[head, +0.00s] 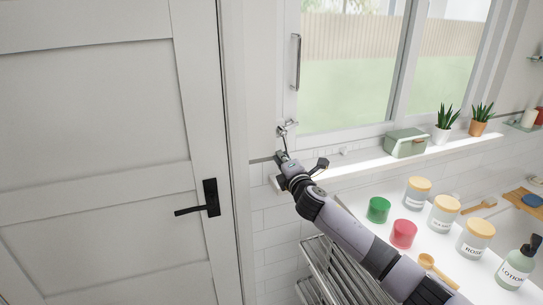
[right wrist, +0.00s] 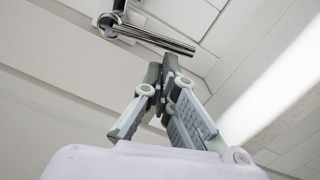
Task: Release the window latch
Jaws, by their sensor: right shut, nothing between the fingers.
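The chrome window latch (head: 287,126) is at the lower left corner of the window frame. In the right wrist view the latch (right wrist: 155,38) shows as a round pivot with a straight bar pointing right. My right gripper (head: 283,156) reaches in from the lower right, just below the latch. In the wrist view its fingertips (right wrist: 168,68) are together with nothing between them, and the latch bar lies just beyond them. A small gap seems to separate them from the bar. My left gripper is in neither view.
A white door (head: 95,120) with a black handle (head: 210,198) stands at left. The sill holds a green box (head: 405,143) and plants (head: 445,122). A counter with jars (head: 417,193), candles (head: 378,210) and a lotion bottle (head: 517,265) lies right. A metal rack (head: 325,265) is below my arm.

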